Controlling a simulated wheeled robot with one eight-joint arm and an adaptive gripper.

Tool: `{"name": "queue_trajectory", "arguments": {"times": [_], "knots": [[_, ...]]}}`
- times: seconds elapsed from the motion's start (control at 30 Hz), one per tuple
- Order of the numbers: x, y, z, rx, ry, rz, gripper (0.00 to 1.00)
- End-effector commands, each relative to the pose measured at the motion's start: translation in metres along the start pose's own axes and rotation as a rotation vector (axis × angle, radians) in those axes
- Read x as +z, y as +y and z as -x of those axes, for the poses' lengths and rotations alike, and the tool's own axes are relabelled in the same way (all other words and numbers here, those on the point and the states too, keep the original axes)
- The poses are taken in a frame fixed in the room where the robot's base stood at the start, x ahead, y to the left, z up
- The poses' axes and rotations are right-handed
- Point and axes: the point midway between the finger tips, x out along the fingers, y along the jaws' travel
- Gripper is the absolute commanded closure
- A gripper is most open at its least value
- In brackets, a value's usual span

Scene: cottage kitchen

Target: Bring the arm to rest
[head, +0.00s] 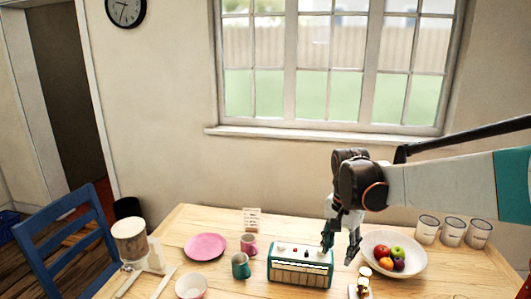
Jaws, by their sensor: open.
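My arm reaches in from the right above a wooden table (207,222). My gripper (338,258) hangs at its end, pointing down, with its fingers spread apart. It is at the right end of a teal and cream box-shaped item (300,275) with small things on its top. I see nothing clearly held between the fingers. Whether a fingertip touches the box cannot be told. A white fruit bowl (416,262) with several fruits stands close to the right of my gripper.
Small gold items (362,283) lie near the bowl. A pink plate (205,246), a teal mug (240,266), a pink cup (249,243) and a bowl (191,287) are on the left. A blue chair (70,240) stands left.

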Motion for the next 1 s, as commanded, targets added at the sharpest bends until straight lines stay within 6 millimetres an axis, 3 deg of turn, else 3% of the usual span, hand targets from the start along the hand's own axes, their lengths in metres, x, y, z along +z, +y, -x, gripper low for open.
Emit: {"name": "queue_trajectory", "arguments": {"times": [0.17,0.5,0.77,1.0], "knots": [[0.017,0.018,0.019,-0.041,0.041,0.075,0.55],[0.070,0.072,0.054,-0.148,0.188,0.308,0.55],[0.112,0.113,0.060,-0.206,0.325,0.489,0.55],[0.145,0.144,0.050,-0.236,0.455,0.638,0.55]]}}
